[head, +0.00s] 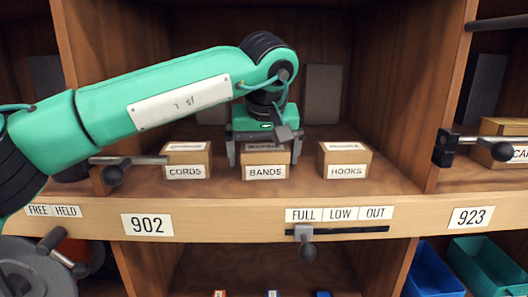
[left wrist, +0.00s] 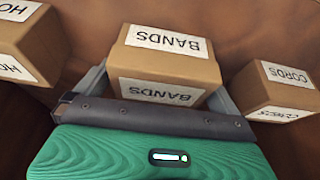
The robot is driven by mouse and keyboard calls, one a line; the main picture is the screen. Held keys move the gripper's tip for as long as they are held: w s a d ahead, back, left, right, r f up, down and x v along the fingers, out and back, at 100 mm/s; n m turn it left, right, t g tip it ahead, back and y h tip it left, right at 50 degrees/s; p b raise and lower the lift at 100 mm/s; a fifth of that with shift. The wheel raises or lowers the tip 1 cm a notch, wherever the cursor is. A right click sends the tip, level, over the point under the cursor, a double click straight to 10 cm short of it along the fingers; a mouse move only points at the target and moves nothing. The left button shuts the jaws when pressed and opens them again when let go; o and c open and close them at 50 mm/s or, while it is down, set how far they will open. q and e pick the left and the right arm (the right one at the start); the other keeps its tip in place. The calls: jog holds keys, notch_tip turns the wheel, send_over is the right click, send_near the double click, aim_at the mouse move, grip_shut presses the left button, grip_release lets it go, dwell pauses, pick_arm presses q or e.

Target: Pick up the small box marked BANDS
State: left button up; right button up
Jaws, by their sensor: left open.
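The small brown box marked BANDS (head: 265,172) stands on the shelf of compartment 902, between two like boxes. My left gripper (head: 264,154) is over it, pointing down, open, with one finger on each side of the box. In the left wrist view the BANDS box (left wrist: 168,55) shows its labelled top and front between the spread fingers (left wrist: 160,88). I cannot tell whether either finger touches it. The gripper body hides part of the box's top in the head view. My right gripper is not in view.
The CORDS box (head: 187,160) stands left and the HOOKS box (head: 345,161) right, each with a gap. A slider knob (head: 306,245) is on the shelf's front edge. Tall wooden dividers flank the compartment.

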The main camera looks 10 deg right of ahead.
pick_arm(q)
jog(key=shift+f, duration=0.15)
jog(key=c, duration=1.1)
